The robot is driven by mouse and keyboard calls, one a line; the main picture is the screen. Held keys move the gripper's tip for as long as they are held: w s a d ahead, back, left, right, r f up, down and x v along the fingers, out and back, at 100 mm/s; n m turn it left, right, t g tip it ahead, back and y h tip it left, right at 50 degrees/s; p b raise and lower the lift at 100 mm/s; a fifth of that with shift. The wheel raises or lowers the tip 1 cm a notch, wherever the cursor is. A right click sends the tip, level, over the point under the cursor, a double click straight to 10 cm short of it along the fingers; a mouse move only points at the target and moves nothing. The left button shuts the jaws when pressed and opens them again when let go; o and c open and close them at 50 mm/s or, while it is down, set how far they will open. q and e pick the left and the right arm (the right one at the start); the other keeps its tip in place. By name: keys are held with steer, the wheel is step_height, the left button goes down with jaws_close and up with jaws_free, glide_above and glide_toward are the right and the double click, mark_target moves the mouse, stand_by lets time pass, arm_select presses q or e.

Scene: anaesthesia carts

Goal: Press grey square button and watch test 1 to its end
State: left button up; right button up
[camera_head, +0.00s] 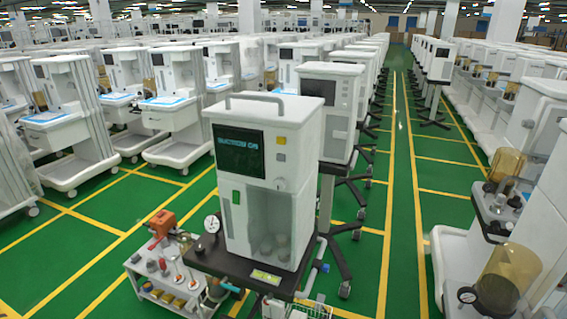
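A white machine (263,180) with a grey top handle stands upright near the centre on a dark base plate. Its dark screen (240,151) shows a line of teal text that seems to read "SUCTION ON". To the right of the screen are a small yellow square (281,140) and, just below it, a small grey square button (280,157). Whether the button is pressed in is too small to tell. A pale round knob (281,184) sits lower down. Neither of my grippers is in view, and nothing covers the screen or the button.
A round gauge (212,224) stands at the base plate's left edge. A low white trolley (165,290) with a red device (162,223) and several small parts is at the left. Rows of similar machines line both sides. A green aisle (405,200) is clear at the right.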

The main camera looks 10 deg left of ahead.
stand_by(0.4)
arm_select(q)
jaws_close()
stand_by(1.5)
